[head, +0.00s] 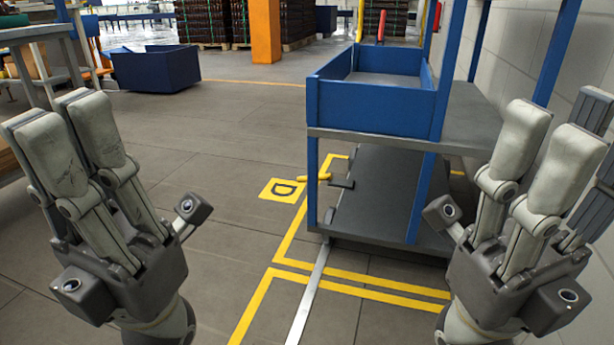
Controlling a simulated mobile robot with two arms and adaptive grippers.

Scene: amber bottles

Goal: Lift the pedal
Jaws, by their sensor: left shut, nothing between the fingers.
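My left gripper (68,135) is at the left, fingers pointing up, shut and empty, well apart from the pedal. My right gripper (552,150) is at the right, fingers pointing up, in front of the cart's right side; nothing shows in it, and I cannot tell whether it is open or shut.
A blue open bin (370,112) stands on the cart's upper shelf. Yellow lines and a yellow "D" marker (283,189) mark the floor. Another blue bin (155,70) and an orange post (264,30) stand farther back. The floor between my grippers is clear.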

